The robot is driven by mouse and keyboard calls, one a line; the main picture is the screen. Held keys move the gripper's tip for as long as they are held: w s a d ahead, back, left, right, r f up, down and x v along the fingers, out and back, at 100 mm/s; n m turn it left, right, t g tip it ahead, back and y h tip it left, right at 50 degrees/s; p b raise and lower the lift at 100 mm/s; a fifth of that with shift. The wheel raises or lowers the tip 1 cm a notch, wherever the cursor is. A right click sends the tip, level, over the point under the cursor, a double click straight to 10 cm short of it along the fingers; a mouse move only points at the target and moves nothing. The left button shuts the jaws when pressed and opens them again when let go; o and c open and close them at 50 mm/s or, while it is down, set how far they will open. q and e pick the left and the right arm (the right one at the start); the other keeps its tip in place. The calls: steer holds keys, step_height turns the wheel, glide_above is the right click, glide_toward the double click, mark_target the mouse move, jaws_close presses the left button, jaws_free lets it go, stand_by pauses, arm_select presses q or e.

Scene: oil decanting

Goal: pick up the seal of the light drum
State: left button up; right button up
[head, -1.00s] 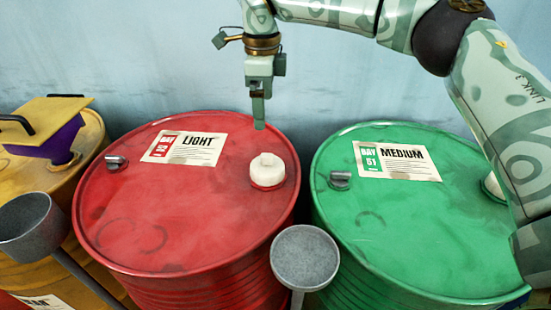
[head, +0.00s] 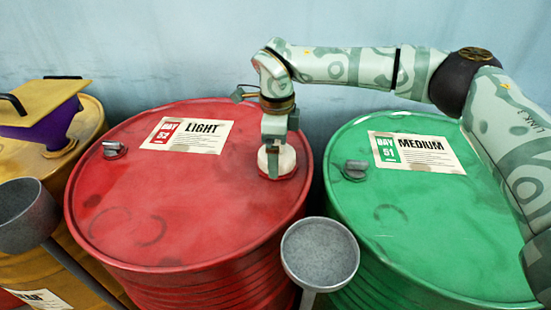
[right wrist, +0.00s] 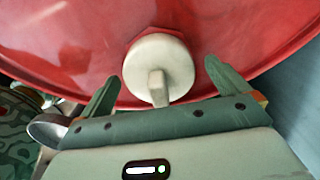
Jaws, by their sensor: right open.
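The light drum (head: 170,215) is red, with a label reading LIGHT on its lid. Its seal is a round white cap (head: 287,160) near the right edge of the lid. In the right wrist view the seal (right wrist: 160,62) shows a raised grip bar and sits on the red lid. My right gripper (head: 273,175) is just above and in front of the seal in the head view, hiding part of it. In the right wrist view its two fingers (right wrist: 158,80) are apart, one to each side of the seal, with gaps between. My left gripper is out of view.
A green drum (head: 420,235) labelled MEDIUM stands to the right. A second grey cup (head: 25,210) is at the left, by a yellow drum (head: 85,130) with a purple and yellow funnel. A metal plug (head: 113,149) is on the red lid.

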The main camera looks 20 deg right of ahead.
steer(key=shift+r, duration=0.1)
steer(key=c, duration=1.3)
